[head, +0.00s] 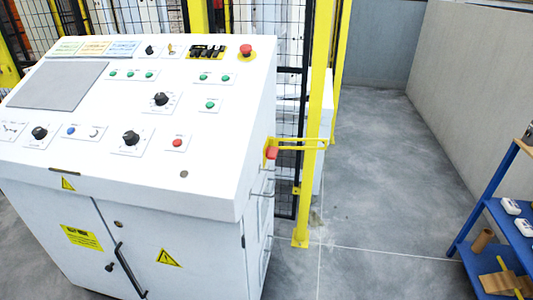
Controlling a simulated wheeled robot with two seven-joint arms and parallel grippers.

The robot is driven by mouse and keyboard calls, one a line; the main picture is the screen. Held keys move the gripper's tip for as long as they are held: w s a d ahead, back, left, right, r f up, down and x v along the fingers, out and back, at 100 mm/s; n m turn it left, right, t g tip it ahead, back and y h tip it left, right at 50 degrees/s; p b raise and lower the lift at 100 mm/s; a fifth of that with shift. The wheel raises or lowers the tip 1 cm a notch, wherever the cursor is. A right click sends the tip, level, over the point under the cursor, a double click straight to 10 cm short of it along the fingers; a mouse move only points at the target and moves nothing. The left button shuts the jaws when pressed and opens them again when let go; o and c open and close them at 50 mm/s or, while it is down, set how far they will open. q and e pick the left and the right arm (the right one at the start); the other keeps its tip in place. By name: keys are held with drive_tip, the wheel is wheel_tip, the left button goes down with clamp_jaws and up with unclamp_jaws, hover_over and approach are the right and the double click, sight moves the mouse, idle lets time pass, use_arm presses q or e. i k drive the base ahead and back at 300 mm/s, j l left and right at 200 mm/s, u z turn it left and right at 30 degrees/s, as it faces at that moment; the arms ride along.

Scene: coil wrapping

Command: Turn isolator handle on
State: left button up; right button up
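A white control cabinet (215,235) with a sloped panel stands at the left. A red handle-like part (272,153) on a yellow piece sits at the cabinet's right side, just below the panel's edge. It may be the isolator handle; it is small and seen from above, so I cannot tell its position. A black rotary knob (131,138) and other knobs are on the panel. A long black door handle (130,270) is on the cabinet's front. Neither of my grippers is in view.
A yellow post (317,130) with a yellow bar (300,142) and black mesh fence stand right of the cabinet. A blue shelf (510,235) with small items is at the right edge. Grey floor (385,190) between them is clear.

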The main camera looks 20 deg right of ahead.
sight(271, 154)
drive_tip(key=i+l+u, duration=0.15)
drive_tip(key=l+u, duration=0.15)
drive_tip(key=u, duration=0.15)
drive_tip(key=l+u, duration=0.7)
drive_tip(key=l, duration=1.05)
drive_tip(key=l+u, duration=0.3)
drive_tip(key=l, duration=1.1)
